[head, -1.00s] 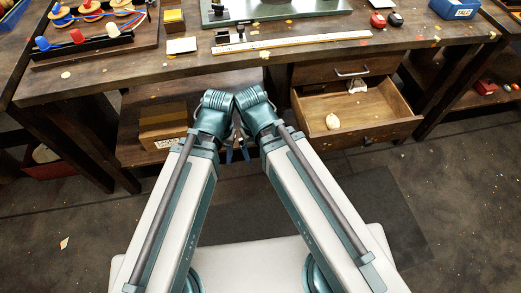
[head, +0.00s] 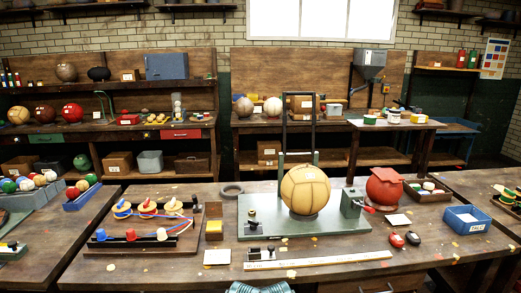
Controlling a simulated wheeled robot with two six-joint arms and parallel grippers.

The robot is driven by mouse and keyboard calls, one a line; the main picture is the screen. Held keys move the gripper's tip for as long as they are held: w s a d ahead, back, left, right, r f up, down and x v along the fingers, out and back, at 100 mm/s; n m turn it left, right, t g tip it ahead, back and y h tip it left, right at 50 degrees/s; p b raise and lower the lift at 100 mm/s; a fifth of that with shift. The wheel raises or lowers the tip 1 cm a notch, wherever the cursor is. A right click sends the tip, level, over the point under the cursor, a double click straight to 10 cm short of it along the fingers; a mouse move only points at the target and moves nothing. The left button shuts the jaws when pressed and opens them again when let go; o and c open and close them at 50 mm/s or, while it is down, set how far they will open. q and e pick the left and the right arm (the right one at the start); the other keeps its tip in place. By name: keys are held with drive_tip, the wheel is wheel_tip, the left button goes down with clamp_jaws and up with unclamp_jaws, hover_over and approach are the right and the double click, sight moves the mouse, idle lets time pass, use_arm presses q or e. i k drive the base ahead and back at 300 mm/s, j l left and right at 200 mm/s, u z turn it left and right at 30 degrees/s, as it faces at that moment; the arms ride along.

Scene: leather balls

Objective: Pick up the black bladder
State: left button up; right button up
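A black, rounded, somewhat flattened thing (head: 99,73) sits on the upper shelf of the back left bench, between a brown ball and a blue-grey box. It looks like the black bladder, but it is small and far off. Nothing touches it from my side. Only a teal part of my arms shows at the bottom edge of the head view. Both grippers are out of view, far from the black thing.
A wide workbench (head: 150,270) stands in front, bearing a tan ball (head: 305,190) on a green press and a red ball (head: 384,187). Behind it, the back left bench (head: 150,128) holds several balls and boxes. A blue-grey box (head: 166,66) stands right of the black thing.

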sight(411, 237)
drive_tip(key=z, duration=1.5)
